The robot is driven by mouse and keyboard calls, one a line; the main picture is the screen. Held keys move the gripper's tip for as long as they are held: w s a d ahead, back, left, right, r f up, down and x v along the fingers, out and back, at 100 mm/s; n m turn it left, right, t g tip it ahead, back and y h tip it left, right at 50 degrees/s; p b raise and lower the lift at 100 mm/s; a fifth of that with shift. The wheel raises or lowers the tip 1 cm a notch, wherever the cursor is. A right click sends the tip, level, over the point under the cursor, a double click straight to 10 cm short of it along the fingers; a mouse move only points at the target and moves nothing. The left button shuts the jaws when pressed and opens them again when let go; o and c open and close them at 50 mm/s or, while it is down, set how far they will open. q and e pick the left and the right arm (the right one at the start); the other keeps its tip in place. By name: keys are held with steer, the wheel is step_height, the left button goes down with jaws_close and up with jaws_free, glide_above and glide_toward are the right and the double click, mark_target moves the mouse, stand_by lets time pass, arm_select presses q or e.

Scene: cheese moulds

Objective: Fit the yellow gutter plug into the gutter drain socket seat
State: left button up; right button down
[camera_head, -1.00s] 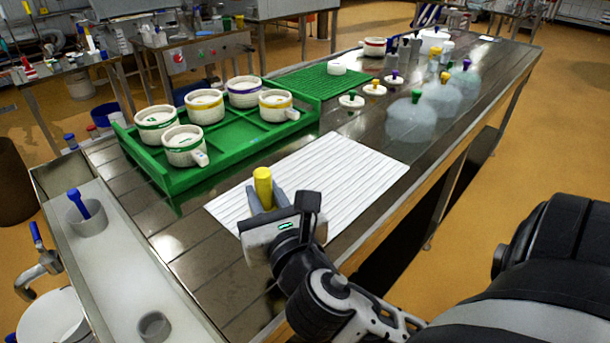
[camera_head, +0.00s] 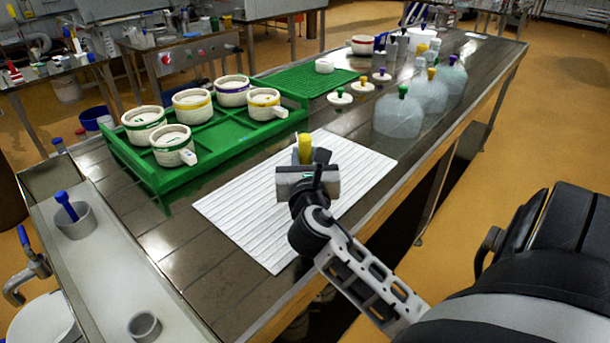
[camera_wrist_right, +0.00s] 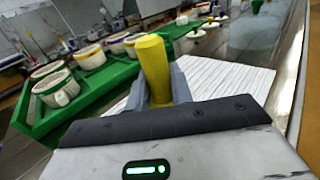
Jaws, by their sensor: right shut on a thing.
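The yellow gutter plug (camera_head: 305,146) is upright in my right gripper (camera_head: 304,156), above the white ribbed mat. It also shows in the right wrist view (camera_wrist_right: 155,68), between the two grey fingers, which are shut on it. Its lower end is hidden by the gripper. At the left, the grey gutter (camera_head: 105,250) holds two round sockets. The far socket (camera_head: 80,224) has a blue plug (camera_head: 66,206) leaning in it. The near socket (camera_head: 145,327) is empty and open at the top. My right gripper is well to the right of both. My left gripper is not in view.
A white ribbed mat (camera_head: 240,215) lies under my right gripper. Behind it a green tray (camera_head: 185,175) holds several white moulds. Lids, bottles and clear domes (camera_head: 398,118) stand farther back. Bare table lies between mat and gutter. A tap (camera_head: 30,268) is left of the gutter.

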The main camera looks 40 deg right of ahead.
steer(key=shift+w+d+f, duration=0.3)
steer(key=shift+f, duration=0.15)
steer(key=shift+w+d+f+b, duration=0.15)
steer(key=shift+f+b, duration=0.55)
steer(key=shift+f, duration=1.25)
steer(key=c, duration=1.2)
jaws_free()
steer(key=shift+c, duration=0.2)
